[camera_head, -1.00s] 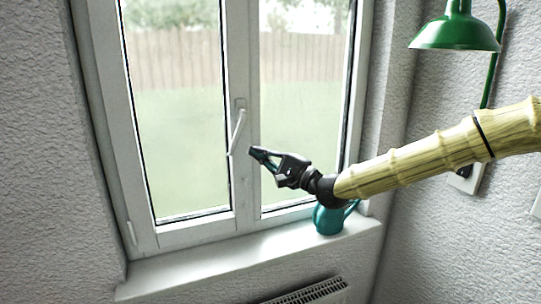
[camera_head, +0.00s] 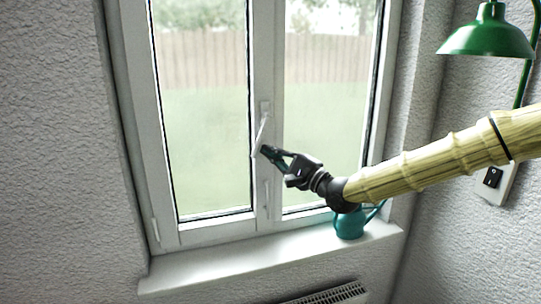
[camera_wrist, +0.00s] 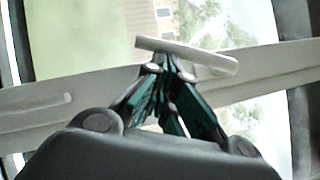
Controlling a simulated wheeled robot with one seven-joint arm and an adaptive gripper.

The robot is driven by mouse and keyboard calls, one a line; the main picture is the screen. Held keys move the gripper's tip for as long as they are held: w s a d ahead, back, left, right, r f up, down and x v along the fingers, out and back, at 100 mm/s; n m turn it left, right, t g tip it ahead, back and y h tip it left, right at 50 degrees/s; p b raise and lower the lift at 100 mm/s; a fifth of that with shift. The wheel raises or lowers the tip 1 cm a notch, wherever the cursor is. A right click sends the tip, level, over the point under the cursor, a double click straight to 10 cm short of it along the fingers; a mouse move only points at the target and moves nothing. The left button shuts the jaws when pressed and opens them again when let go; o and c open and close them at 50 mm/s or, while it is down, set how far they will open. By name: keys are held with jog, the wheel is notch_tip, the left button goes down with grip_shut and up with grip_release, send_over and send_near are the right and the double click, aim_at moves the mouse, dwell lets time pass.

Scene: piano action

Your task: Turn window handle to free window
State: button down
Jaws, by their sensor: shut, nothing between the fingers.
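The white window handle (camera_head: 260,136) sits on the middle frame of the window (camera_head: 207,150) and hangs down, tilted slightly to the left at its lower end. My gripper (camera_head: 266,151) is just right of the handle's lower end. In the wrist view the handle (camera_wrist: 187,54) lies across the picture just beyond the fingertips of my gripper (camera_wrist: 168,68). The fingertips are together with nothing between them. They look close to the handle; I cannot tell whether they touch it. The window sashes look closed.
A teal watering can (camera_head: 349,225) stands on the white sill (camera_head: 250,262) below my arm. A green lamp (camera_head: 487,38) hangs on the right wall above a switch (camera_head: 493,177). A radiator (camera_head: 330,294) is below the sill. The sill's left part is clear.

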jog(key=shift+a+f, duration=0.1)
jog(key=shift+s+a+m+t+b, duration=0.1)
jog(key=shift+a+m+t+b, duration=0.2)
jog(key=shift+m+b, duration=0.1)
